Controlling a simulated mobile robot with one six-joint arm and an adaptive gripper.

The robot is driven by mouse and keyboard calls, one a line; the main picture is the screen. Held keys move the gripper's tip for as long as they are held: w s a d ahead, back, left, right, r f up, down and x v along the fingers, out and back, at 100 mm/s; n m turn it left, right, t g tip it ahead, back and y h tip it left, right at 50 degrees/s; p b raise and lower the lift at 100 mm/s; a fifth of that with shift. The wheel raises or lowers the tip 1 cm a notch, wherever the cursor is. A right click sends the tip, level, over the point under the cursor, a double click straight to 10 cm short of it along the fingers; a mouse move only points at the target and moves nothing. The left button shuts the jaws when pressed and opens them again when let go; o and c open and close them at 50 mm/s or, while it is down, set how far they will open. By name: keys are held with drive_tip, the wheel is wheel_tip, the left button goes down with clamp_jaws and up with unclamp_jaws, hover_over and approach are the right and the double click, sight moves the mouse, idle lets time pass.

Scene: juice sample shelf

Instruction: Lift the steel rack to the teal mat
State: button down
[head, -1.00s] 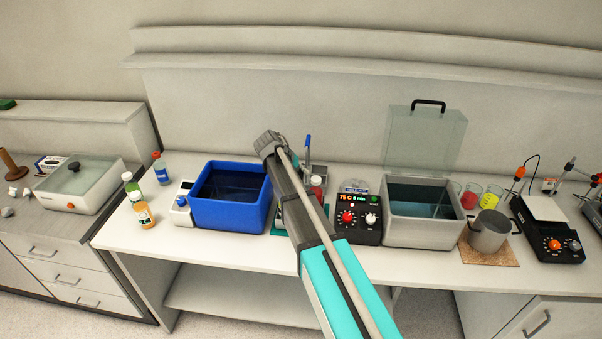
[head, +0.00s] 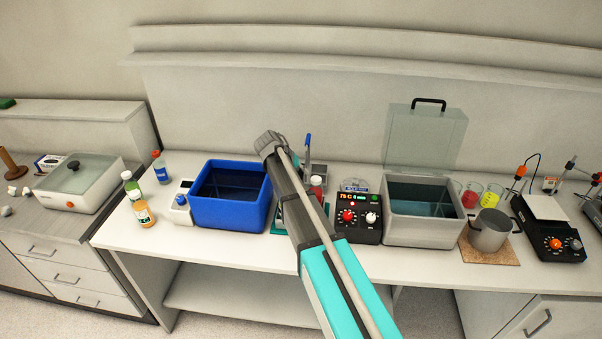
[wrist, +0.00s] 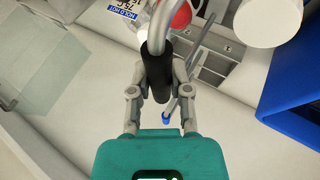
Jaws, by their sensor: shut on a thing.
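My gripper (wrist: 157,100) is shut on the black grip of a bent steel handle (wrist: 156,42), which I take to be the steel rack's handle. The rest of the rack is not clear in the wrist view. In the head view my arm hides the gripper and most of what stands behind it. A teal edge, probably the teal mat (head: 287,236), shows left of my arm. Whether the rack touches the mat or is lifted, I cannot tell.
A blue tub (head: 229,214) stands left of my arm. A controller (head: 358,232) and a grey water bath (head: 422,232) stand to its right. The bench front is clear.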

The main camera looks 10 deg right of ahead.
drive_tip(key=shift+c, duration=2.4)
unclamp_jaws()
drive_tip(key=shift+r, duration=0.1)
